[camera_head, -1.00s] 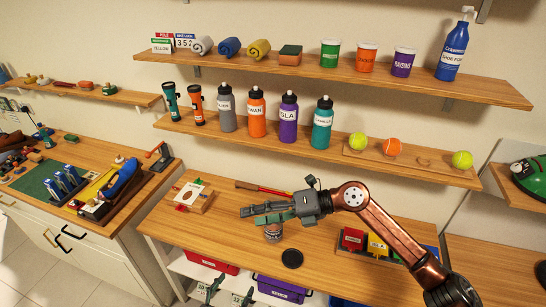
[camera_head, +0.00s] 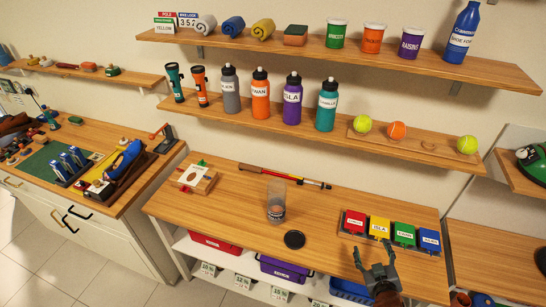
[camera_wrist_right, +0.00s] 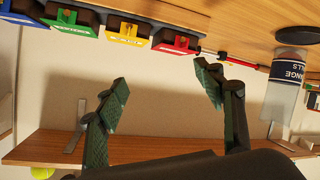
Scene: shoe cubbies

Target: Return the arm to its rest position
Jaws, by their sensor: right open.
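My right gripper (camera_head: 374,259) is at the front right of the wooden workbench (camera_head: 225,225) in the head view, with its arm coming in from the bottom edge. Its two green-padded fingers (camera_wrist_right: 160,90) are spread wide in the right wrist view, with nothing between them. It is in front of the row of coloured boxes, apart from the clear container. My left gripper does not show in either view.
A clear container (camera_head: 276,200) stands on the bench, with a black disc (camera_head: 294,239) in front. Red (camera_head: 354,222), yellow (camera_head: 379,228), green (camera_head: 404,234) and blue (camera_head: 429,240) boxes sit at right. A red-handled tool (camera_head: 285,175) lies behind. Shelves hang above.

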